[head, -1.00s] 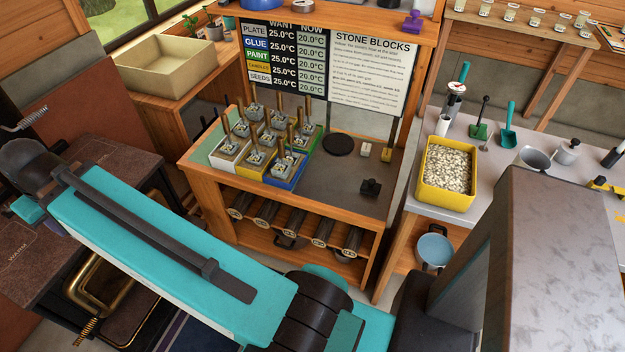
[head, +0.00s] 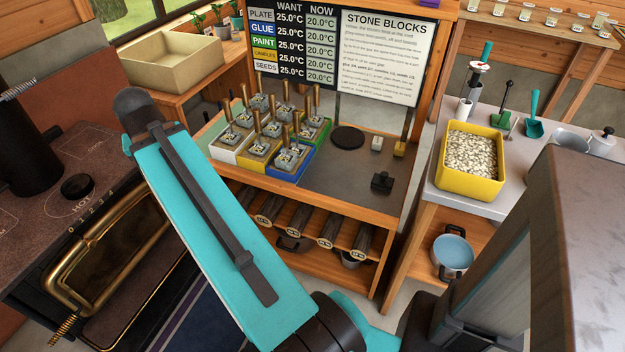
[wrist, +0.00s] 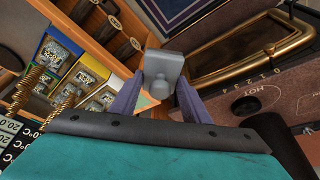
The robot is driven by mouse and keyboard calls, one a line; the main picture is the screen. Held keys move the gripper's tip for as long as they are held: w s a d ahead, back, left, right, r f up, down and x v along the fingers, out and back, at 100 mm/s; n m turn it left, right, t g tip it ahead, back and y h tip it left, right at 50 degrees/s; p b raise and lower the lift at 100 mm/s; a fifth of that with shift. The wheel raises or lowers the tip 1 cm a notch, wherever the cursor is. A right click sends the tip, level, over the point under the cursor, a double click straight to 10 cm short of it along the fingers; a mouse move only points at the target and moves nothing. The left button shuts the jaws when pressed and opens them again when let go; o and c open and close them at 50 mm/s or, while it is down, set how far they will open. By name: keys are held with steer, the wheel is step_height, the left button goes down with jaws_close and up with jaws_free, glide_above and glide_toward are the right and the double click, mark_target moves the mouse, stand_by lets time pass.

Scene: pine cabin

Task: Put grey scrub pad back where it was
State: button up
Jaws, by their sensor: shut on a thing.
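The grey scrub pad (wrist: 163,65) shows in the wrist view as a pale grey block with a rounded knob. My gripper (wrist: 158,92) is shut on it, with a purple-grey finger on each side. The pad is held up in the air, clear of the surfaces behind it. In the head view my teal arm crosses the lower left, and I cannot make out the gripper or the pad there.
A workbench (head: 330,185) holds several handled stone blocks in coloured trays, a black disc (head: 347,137) and a small black block (head: 382,181). A stove (head: 85,160) with a brass rail stands at left. A yellow tub (head: 470,165) of pale pellets stands on the right counter.

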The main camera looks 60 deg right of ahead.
steer(key=s+d+f+m+g+b, duration=0.1)
steer(key=s+d+f+m+b, duration=0.3)
steer(key=s+d, duration=0.4)
steer(key=s+d+f+m+g+h+b, duration=0.1)
steer(key=s+d+f+m+b, duration=0.4)
steer(key=s, duration=0.7)
steer(key=s+d+f+m+g+b, duration=0.2)
steer(key=s+d+f+m+b, duration=0.2)
steer(key=s+d+f+b, duration=0.3)
steer(key=s+d+b, duration=0.3)
steer(key=d, duration=0.2)
steer(key=shift+s+f+g+b, duration=0.3)
steer(key=shift+b, duration=0.05)
steer(key=shift+d+r+p, duration=0.1)
steer(key=shift+d+p, duration=0.1)
steer(key=shift+p, duration=0.15)
steer(key=d+p, duration=0.3)
steer(key=p, duration=0.5)
steer(key=shift+d+p, duration=0.15)
steer(key=shift+p, duration=0.4)
steer(key=d+p, duration=0.1)
steer(key=p, duration=0.7)
steer(key=shift+s+d+f+p, duration=0.15)
steer(key=shift+d+f+p, duration=0.05)
steer(key=shift+d+p, duration=0.15)
